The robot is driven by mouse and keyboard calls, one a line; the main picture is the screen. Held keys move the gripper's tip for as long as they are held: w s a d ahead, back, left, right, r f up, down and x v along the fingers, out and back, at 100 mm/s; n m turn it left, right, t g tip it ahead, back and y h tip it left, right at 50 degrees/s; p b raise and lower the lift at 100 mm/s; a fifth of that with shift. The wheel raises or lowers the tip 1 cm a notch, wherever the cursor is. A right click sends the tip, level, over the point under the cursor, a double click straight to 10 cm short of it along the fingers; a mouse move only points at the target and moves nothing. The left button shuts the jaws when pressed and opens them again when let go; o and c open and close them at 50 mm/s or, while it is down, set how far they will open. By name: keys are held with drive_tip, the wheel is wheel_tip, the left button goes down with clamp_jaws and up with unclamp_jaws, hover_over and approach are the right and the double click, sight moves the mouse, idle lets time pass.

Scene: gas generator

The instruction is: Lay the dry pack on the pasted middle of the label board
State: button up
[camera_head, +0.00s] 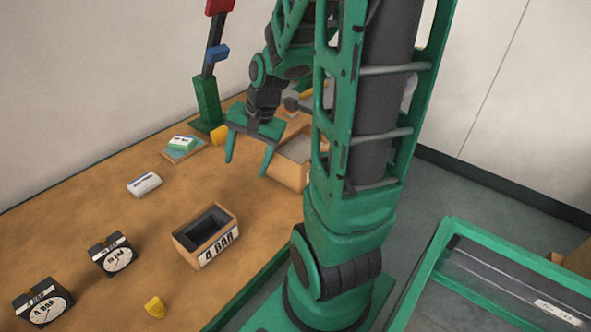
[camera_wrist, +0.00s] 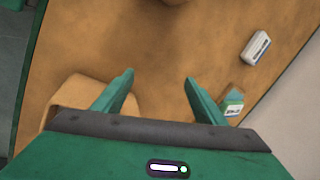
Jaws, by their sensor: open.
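A small white pack with a green label (camera_head: 182,142), which looks like the dry pack, lies on the thin label board (camera_head: 172,156) at the back of the bench. Its print is too small to read surely. The pack covers the board's middle, so any paste there is hidden. In the wrist view the same pack (camera_wrist: 232,104) shows beside my right finger, partly hidden, with an edge of the board (camera_wrist: 237,91). My gripper (camera_head: 247,166) is open and empty, above the bench, to the right of the board and apart from the pack; its fingers (camera_wrist: 160,78) point down.
A white pack with dark print (camera_head: 143,184) lies nearer than the board. A wooden box marked 4 BAR (camera_head: 218,250), two gauges (camera_head: 118,258) and yellow pieces (camera_head: 154,307) stand nearer. Another wooden box (camera_head: 287,172) is right of my gripper. A green post (camera_head: 208,103) rises behind.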

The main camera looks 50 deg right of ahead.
drive_tip(key=s+r+n+g, duration=0.1)
drive_tip(key=s+r+n, duration=0.2)
drive_tip(key=s, duration=0.5)
drive_tip(key=s+r+n+g+h, duration=0.1)
drive_tip(key=s+r+n+g, duration=0.1)
drive_tip(key=s, duration=0.7)
drive_tip(key=shift+s+r+n, duration=0.15)
drive_tip(key=shift+r+n, duration=0.35)
drive_tip(key=shift+n, duration=0.4)
